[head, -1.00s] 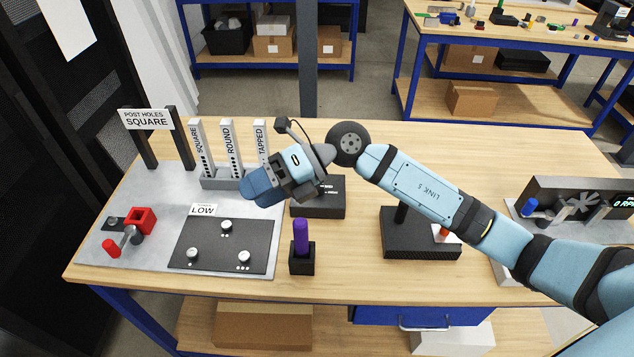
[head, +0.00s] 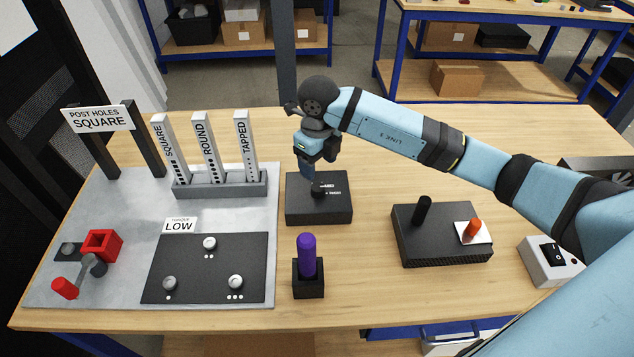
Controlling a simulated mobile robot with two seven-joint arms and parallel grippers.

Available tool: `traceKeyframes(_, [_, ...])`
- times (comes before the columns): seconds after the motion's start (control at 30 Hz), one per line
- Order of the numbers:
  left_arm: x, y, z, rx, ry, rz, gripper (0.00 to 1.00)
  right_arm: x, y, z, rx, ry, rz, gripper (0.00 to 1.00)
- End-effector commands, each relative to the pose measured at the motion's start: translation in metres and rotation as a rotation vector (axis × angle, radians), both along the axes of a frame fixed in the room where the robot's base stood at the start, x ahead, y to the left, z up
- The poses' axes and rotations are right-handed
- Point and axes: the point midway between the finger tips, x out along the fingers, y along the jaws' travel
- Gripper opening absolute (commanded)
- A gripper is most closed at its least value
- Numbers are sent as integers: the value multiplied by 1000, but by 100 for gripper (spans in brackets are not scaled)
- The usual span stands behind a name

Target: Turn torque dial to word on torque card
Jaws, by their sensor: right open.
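The torque card (head: 180,226) is a small white sign that reads LOW, standing at the back edge of a dark plate on the grey board. The torque dial (head: 320,189) is a small black knob on top of a black box (head: 318,214) in the middle of the table. White marks beside it are too small to read. My right gripper (head: 311,180) points down at the dial from above and is open. Its fingers partly hide the dial, and I cannot tell whether they touch it. My left gripper is not in view.
A purple-handled tool stands in a black holder (head: 308,284) in front of the dial box. A black box with a lever and an orange knob (head: 441,250) is to the right. Upright labelled strips (head: 205,150) stand in a grey rack to the left.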

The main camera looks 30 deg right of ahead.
Motion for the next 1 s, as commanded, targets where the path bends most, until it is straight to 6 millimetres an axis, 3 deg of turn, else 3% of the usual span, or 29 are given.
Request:
traceKeyframes(0.2, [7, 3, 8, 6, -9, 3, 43, -1, 0, -45, 2, 4, 0, 63])
traceKeyframes(0.4, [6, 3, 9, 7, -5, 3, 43, 0, 1, -71, 2, 2, 0, 63])
traceKeyframes(0.8, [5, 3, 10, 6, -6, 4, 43, 0, 0, -79, 1, -1, 1, 63])
traceKeyframes(0.87, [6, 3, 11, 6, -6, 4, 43, 0, 0, -79, 1, -1, 1, 51])
traceKeyframes(1.0, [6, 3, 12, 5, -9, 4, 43, 0, 0, -79, 2, 0, 1, 19])
